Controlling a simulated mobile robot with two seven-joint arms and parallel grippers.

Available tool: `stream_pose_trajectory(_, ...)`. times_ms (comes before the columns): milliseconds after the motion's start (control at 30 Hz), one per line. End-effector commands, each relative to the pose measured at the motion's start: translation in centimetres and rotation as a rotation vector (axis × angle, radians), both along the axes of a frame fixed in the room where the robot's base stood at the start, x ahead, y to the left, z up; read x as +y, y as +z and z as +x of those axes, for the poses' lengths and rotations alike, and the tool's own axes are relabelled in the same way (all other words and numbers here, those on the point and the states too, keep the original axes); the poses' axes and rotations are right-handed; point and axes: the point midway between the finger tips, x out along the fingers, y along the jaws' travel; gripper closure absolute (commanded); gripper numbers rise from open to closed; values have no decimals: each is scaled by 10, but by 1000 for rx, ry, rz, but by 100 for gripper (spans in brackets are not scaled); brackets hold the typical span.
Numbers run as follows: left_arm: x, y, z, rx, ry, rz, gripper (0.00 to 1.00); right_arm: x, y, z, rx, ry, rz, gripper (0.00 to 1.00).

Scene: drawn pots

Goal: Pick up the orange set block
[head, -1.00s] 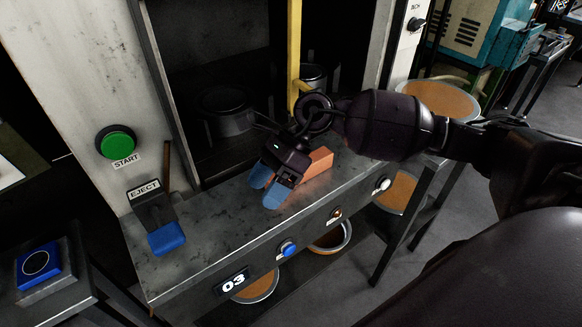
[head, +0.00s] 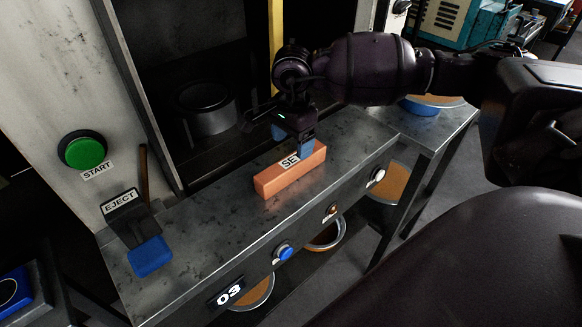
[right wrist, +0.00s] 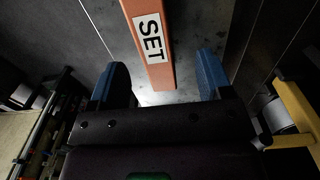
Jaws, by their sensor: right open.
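The orange set block (head: 278,178) lies on the grey metal ledge of the machine, with a white SET label on its top. My right gripper (head: 291,146) is over the block's back part, its blue fingers pointing down and partly hiding the label. In the right wrist view the block (right wrist: 152,70) reaches down from the top between the two open blue fingers of the right gripper (right wrist: 160,82), with a gap on each side. No grip on it shows. My left gripper is not in view.
The ledge (head: 205,235) is clear left of the block. An EJECT lever with a blue pad (head: 150,256) and a green START button (head: 83,152) stand further left. A dark pot (head: 205,108) sits in the machine's recess. A yellow post (head: 276,45) rises behind the gripper.

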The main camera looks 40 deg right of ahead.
Motion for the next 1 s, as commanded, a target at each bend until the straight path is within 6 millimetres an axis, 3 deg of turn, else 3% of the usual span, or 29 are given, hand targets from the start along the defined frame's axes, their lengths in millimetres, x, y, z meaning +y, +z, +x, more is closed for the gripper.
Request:
stream_pose_trajectory(167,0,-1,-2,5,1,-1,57,2,-10,-2,1,0,0,28)
stream_pose_trajectory(500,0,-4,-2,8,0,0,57,6,-52,-8,2,-1,1,28)
stream_pose_trajectory(767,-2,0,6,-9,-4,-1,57,7,-54,-7,-1,0,1,28)
stream_pose_trajectory(1000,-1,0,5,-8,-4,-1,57,6,-53,-7,-1,-1,1,64)
